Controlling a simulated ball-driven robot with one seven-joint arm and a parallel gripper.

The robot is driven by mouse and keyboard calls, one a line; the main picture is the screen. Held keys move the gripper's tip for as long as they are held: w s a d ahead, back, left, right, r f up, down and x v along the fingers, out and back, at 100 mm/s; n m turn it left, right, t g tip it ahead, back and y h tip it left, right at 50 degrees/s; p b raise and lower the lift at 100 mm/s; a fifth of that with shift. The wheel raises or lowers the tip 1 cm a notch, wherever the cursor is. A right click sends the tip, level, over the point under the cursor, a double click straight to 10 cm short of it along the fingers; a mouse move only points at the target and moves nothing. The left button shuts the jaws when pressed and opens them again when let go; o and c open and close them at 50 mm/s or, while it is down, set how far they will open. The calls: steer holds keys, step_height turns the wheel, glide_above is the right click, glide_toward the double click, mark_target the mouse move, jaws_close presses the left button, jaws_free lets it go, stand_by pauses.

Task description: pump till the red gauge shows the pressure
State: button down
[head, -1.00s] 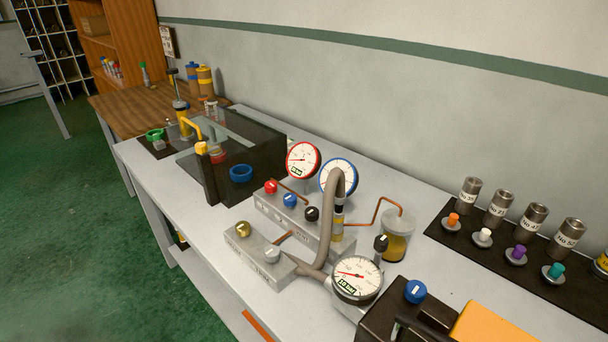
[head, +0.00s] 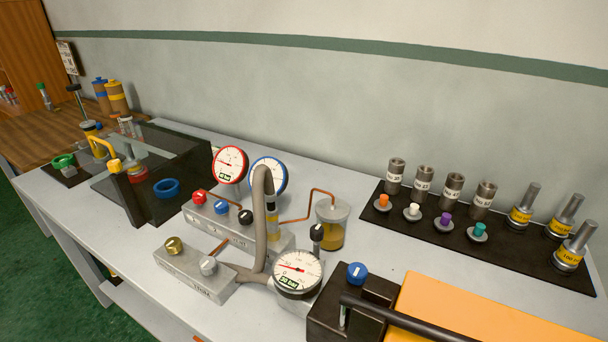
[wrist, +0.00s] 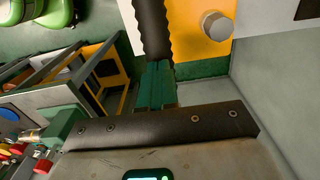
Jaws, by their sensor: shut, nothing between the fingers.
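The hand pump has an orange body (head: 470,305), a black front block and a black lever (head: 405,322) at the lower right. In the wrist view, a black ribbed grip (wrist: 152,25) lies over an orange surface. My gripper (wrist: 157,72) shows its green fingers shut and empty, close to the grip's near end; I cannot tell whether they touch.
A blue-rimmed gauge (head: 268,174) stands beside the red one, and a white-faced gauge (head: 297,271) near the pump. Red, blue and black knobs sit on the valve block (head: 262,236). A grey hose arches over it. A black mat (head: 400,222) holds labelled cylinders behind.

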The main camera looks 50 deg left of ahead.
steer(key=shift+f, duration=0.15)
steer(key=shift+d+f+b, duration=0.15)
steer(key=shift+f+b, duration=0.55)
steer(key=shift+f, duration=0.45)
steer(key=shift+d+f+b, duration=0.1)
steer(key=shift+f+b, duration=0.6)
steer(key=shift+f, duration=0.45)
steer(key=r+p, duration=0.1)
steer(key=r, duration=0.1)
steer(key=r+p, duration=0.2)
steer(key=r, duration=0.1)
steer(key=r+p, duration=0.2)
steer(key=shift+a+r, duration=0.25)
steer(key=shift+a, duration=0.15)
step_height(320, 180, up, 8)
steer(key=a+p, duration=0.2)
steer(key=p, duration=0.2)
steer(key=shift+s+p, duration=0.4)
steer(key=shift+f, duration=0.15)
